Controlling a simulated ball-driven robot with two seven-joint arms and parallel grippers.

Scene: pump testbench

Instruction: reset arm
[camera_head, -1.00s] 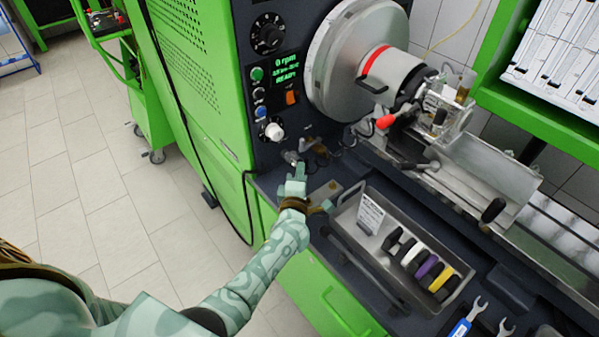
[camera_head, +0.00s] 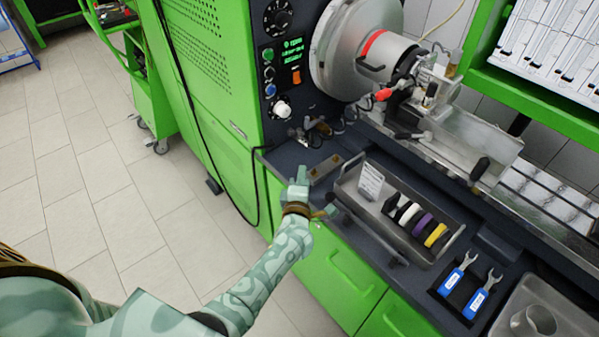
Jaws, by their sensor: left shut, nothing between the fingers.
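My left arm comes in from the lower left, with a pale green patterned sleeve. My left gripper (camera_head: 301,178) is over the front edge of the dark bench, left of the metal tray (camera_head: 346,187). It is shut with nothing held. My right gripper is not in view. The green test bench (camera_head: 212,90) has a control panel with a small screen (camera_head: 291,53), coloured buttons, an orange switch (camera_head: 296,77) and a white knob (camera_head: 282,109).
The tray holds a white card (camera_head: 370,181) and several coloured rings (camera_head: 421,226). Two blue-handled wrenches (camera_head: 453,279) lie right of it. A metal pan with a cup (camera_head: 534,322) is at the lower right. A green cart (camera_head: 150,100) stands behind on the open tiled floor.

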